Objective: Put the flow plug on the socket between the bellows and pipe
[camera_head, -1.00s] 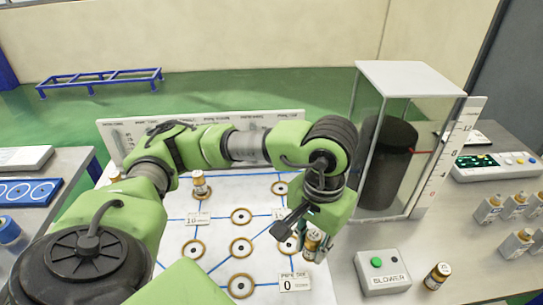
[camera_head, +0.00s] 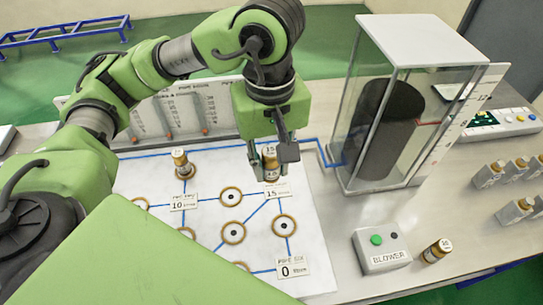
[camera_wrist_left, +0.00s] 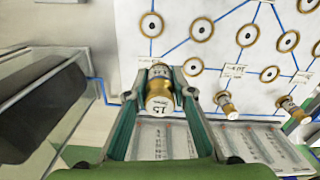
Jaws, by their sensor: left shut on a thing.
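My left gripper (camera_head: 272,150) is shut on a gold-and-white flow plug (camera_head: 270,161) marked 15, above the upper right part of the white board (camera_head: 215,265). In the left wrist view the plug (camera_wrist_left: 160,93) sits between the fingertips (camera_wrist_left: 160,84). A socket under it is hidden; I cannot tell whether the plug touches the board. A card marked 15 (camera_head: 278,193) lies just in front. The black bellows (camera_head: 385,130) stands in a clear case to the right, and a blue line (camera_head: 318,150) runs from it to the board. My right gripper is not in view.
Another plug (camera_head: 180,162) stands on the board to the left. Empty ring sockets (camera_head: 233,232) lie in front. The blower box (camera_head: 381,250) and a loose plug (camera_head: 437,250) are at the lower right. An upright panel (camera_head: 180,110) with tubes stands behind the board.

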